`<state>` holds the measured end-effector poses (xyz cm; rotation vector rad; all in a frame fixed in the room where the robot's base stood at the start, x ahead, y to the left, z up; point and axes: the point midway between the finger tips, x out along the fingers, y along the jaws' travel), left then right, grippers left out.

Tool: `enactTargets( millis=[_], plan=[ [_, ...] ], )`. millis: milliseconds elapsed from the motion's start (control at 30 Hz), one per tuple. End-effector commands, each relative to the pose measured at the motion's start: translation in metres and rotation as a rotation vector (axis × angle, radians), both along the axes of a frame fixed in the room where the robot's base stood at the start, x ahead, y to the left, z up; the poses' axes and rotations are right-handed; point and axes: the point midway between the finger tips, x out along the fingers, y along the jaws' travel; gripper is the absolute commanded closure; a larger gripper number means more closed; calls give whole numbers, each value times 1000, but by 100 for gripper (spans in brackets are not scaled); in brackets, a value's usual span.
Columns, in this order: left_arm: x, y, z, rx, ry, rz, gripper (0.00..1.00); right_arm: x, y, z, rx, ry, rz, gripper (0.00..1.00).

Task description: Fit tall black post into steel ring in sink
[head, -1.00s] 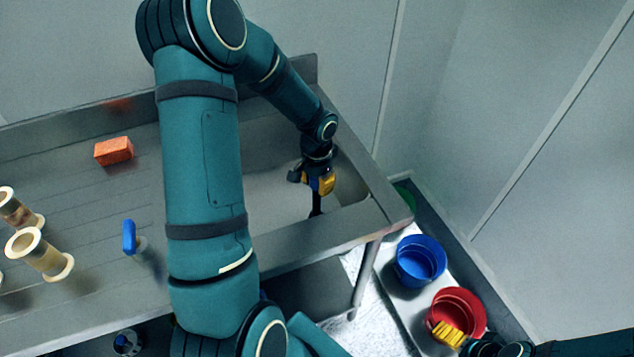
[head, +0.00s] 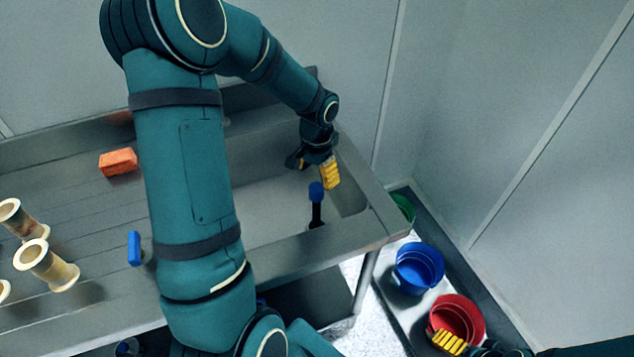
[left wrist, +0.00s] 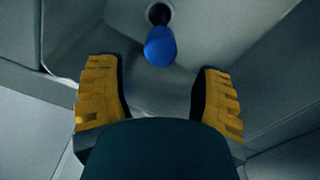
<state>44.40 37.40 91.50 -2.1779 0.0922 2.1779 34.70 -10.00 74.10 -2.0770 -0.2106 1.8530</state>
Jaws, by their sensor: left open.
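The tall black post (head: 316,212) with a blue top stands roughly upright in the right part of the sink basin. Its blue cap (left wrist: 160,46) and dark lower end (left wrist: 158,14) show in the left wrist view. The steel ring cannot be made out clearly; a dark round spot surrounds the post's lower end. My left gripper (head: 315,172) is open and empty, just above and behind the post in the head view. In the left wrist view its yellow fingers (left wrist: 160,95) are spread, with the cap beyond them. My right gripper (head: 449,342) is partly visible at the red bucket.
The steel sink (head: 285,255) has a raised rim. An orange block (head: 119,161), cream spools (head: 47,266) and a blue-handled thing (head: 134,248) are on the left. Blue (head: 420,268), red (head: 470,303) and green (head: 405,207) containers are at the right, below the sink.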

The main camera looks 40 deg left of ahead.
Motion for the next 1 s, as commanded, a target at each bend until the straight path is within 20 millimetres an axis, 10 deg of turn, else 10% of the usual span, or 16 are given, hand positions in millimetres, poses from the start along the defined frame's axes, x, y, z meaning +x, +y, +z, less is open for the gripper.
enactTargets(
  millis=[300,1000],
  plan=[
    [0,0,38,0,-1,0,34,-2,0,10,1,5,1,0],
    [0,0,45,-1,0,0,34,-2,0,15,1,4,0,0]
  ],
)
